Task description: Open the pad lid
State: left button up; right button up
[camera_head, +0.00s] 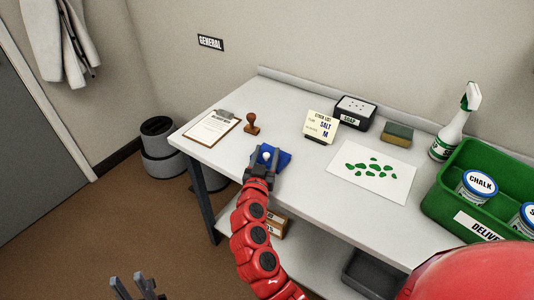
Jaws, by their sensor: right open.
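The small blue pad (284,158) lies near the front edge of the bench. A small pale spot shows on it between my fingers. Whether its lid is up or down I cannot tell, since my gripper covers part of it. My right gripper (263,162) is at the pad, with its dark fingers apart over the pad's front left part. Whether the fingers touch it is unclear. My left gripper (137,284) is low at the bottom left, away from the bench, with its fingers apart and nothing between them.
A brown stamp (251,124) and a clipboard (212,127) are left of the pad. A spray bottle (449,135) and green crate (444,192) stand far right.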

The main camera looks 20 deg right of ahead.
grip_shut()
dwell(1.4)
